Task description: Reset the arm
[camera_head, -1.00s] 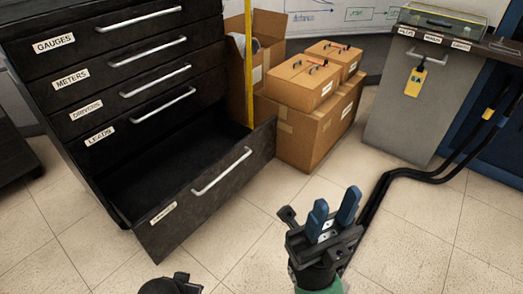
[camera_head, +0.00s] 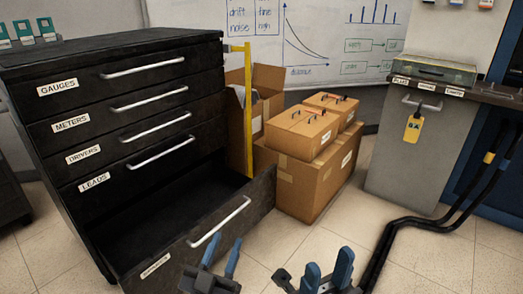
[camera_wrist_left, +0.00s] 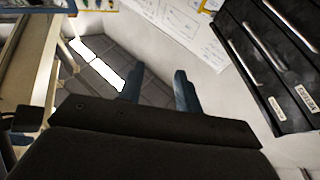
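My left gripper (camera_head: 220,258) is at the bottom middle of the head view, in front of the open bottom drawer. Its two blue fingers are apart, and the left wrist view shows them with an empty gap between (camera_wrist_left: 159,85). My right gripper (camera_head: 327,272) is to its right at the bottom edge of the head view. Much of both arms is cut off by the frame edge.
A black drawer cabinet (camera_head: 140,122) stands at left, its bottom drawer (camera_head: 205,240) pulled out and seemingly empty. Brown boxes (camera_head: 310,175) are stacked behind. A grey cabinet (camera_head: 400,160) with a yellow tag (camera_head: 412,128) stands at right, black cables (camera_head: 420,226) beside it.

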